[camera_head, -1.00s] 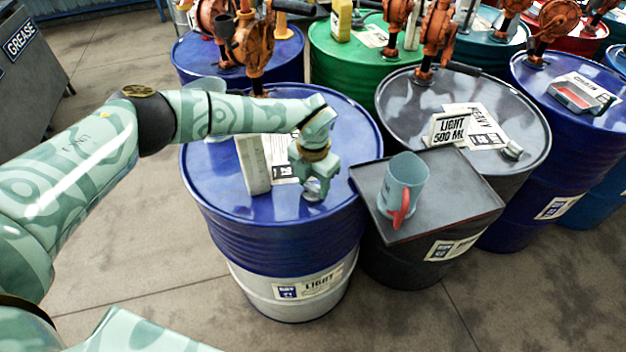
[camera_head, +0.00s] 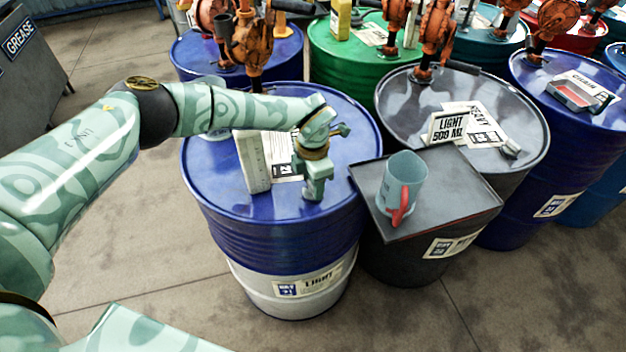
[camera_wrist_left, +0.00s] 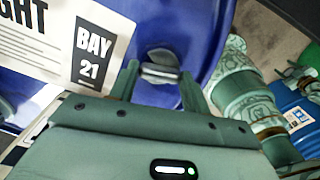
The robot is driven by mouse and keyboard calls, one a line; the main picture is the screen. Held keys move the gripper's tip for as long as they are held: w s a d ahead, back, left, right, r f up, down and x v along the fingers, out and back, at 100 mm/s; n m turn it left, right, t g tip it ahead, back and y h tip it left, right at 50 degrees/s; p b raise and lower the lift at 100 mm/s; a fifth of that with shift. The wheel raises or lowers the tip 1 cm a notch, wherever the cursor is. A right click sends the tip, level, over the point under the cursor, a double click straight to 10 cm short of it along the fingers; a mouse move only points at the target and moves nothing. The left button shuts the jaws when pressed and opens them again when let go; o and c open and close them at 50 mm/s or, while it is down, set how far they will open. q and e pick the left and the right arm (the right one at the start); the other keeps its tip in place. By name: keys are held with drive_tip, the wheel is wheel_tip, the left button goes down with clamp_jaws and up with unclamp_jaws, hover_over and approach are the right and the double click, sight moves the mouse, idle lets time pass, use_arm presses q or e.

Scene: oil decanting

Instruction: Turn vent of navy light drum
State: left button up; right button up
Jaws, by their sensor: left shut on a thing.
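The navy light drum (camera_head: 215,180) stands at the centre-left of the head view, navy above a white lower band with a LIGHT label. My left gripper (camera_head: 314,194) points down at the near right of its lid. In the left wrist view the fingers (camera_wrist_left: 160,80) are shut on the vent (camera_wrist_left: 160,72), a small grey metal cap, with one finger on each side. In the head view the gripper hides the vent. My right gripper is in neither current view.
A pale upright block (camera_head: 252,163) and a BAY 21 sheet (camera_wrist_left: 88,50) are on the lid near my gripper. A dark tray (camera_head: 450,205) with a clear, red-handled jug (camera_head: 405,178) adjoins the drum's right. A pump (camera_head: 252,50) rises behind.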

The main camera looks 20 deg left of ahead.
use_arm(q)
drive_tip(key=o, duration=1)
wheel_tip(320, 180, up, 16)
drive_tip(key=p, duration=0.2)
drive_tip(key=shift+r, duration=0.15)
